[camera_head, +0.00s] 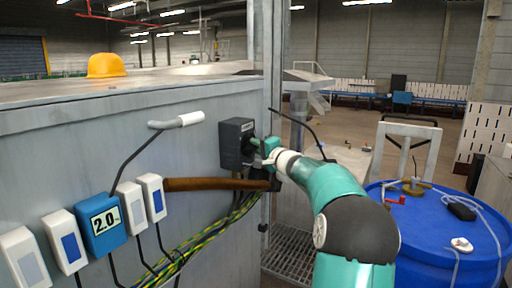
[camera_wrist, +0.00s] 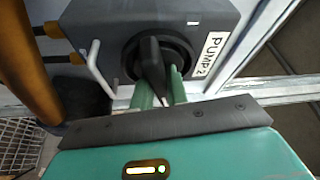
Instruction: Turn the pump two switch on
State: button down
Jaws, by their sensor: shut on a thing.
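The pump two switch is a dark grey box (camera_head: 234,143) on the grey wall of the cabinet in the head view. In the wrist view, the box (camera_wrist: 210,15) bears a white "PUMP2" label (camera_wrist: 210,54) and a black rotary knob (camera_wrist: 150,55). My gripper (camera_wrist: 160,86) has its green fingers on either side of the knob's handle and is shut on it. In the head view my gripper (camera_head: 257,145) reaches the box's front from the right and hides most of the knob.
A brown pipe (camera_head: 210,184) and yellow-green cables (camera_head: 205,236) run below the box. A blue barrel (camera_head: 430,225) stands at right. A yellow helmet (camera_head: 106,65) lies on the cabinet top.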

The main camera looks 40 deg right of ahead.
jog(key=n+t, duration=0.1)
jog(key=n, duration=0.2)
jog(key=shift+n+y, duration=0.3)
jog(key=shift+n, duration=0.1)
jog(key=n+y, duration=0.1)
jog(key=n, duration=0.2)
jog(key=n+t+y, duration=0.1)
jog(key=n, duration=0.1)
jog(key=shift+n, duration=0.4)
jog(key=n+y, duration=0.1)
jog(key=n, duration=0.1)
jog(key=n+y, duration=0.1)
jog(key=n, duration=0.2)
jog(key=shift+t+y, duration=0.3)
jog(key=shift+t, duration=0.1)
jog(key=shift+n+g+y, duration=0.3)
jog(key=shift+n+y, duration=1)
jog(key=shift+n, duration=1.3)
jog(key=shift+y, duration=0.3)
jog(key=c, duration=1.4)
grip_release()
jog(key=v, duration=1.3)
jog(key=shift+s+d+f, duration=0.1)
jog(key=shift+s+d, duration=0.05)
jog(key=shift+s, duration=0.25)
